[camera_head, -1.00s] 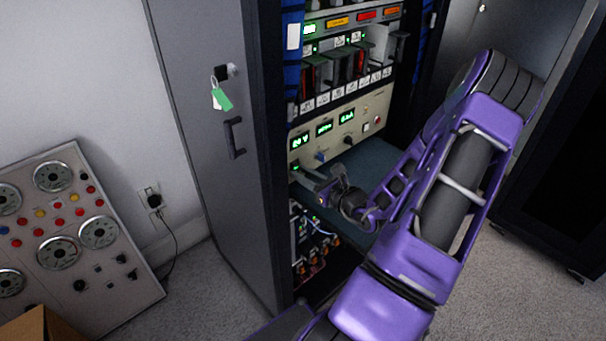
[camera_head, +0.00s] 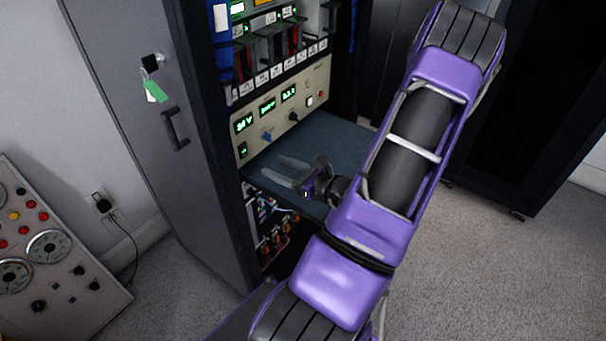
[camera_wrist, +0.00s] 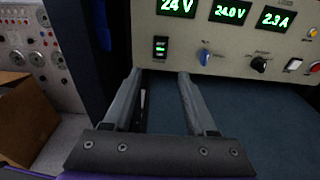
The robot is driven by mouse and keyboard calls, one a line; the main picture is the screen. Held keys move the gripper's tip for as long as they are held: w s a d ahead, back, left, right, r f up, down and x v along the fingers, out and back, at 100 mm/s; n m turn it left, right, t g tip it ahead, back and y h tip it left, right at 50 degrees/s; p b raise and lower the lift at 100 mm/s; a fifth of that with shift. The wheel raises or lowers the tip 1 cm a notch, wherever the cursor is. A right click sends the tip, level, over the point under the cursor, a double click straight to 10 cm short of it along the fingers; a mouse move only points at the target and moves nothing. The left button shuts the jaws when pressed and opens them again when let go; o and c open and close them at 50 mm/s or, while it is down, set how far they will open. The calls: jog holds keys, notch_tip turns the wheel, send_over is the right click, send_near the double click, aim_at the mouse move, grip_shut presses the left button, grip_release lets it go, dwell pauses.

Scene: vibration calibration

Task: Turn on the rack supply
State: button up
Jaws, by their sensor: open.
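The rack supply (camera_head: 275,125) is a beige panel in the open cabinet with green lit displays. In the wrist view the supply (camera_wrist: 228,52) reads 24 V, 24.0 V and 2.3 A. A rocker switch (camera_wrist: 160,47) at its lower left shows a green light; it also shows in the head view (camera_head: 243,150). A blue knob (camera_wrist: 205,57) and a black knob (camera_wrist: 259,65) sit to its right. My gripper (camera_head: 282,171) is open and empty, in front of and below the panel. In the wrist view its fingers (camera_wrist: 160,76) point toward the panel, below the switch, apart from it.
A blue-grey shelf (camera_head: 345,142) juts out under the supply. The cabinet door (camera_head: 135,120) stands open at left, with keys and a green tag (camera_head: 155,92). Cabling (camera_head: 268,225) lies below the shelf. A gauge panel (camera_head: 60,270) leans at left; a cardboard box (camera_wrist: 25,120) shows beside it.

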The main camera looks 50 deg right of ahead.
jog(key=s+r, duration=0.1)
jog(key=s, duration=0.6)
jog(key=shift+s+d, duration=0.3)
jog(key=shift+s, duration=0.1)
jog(key=shift+p, duration=0.3)
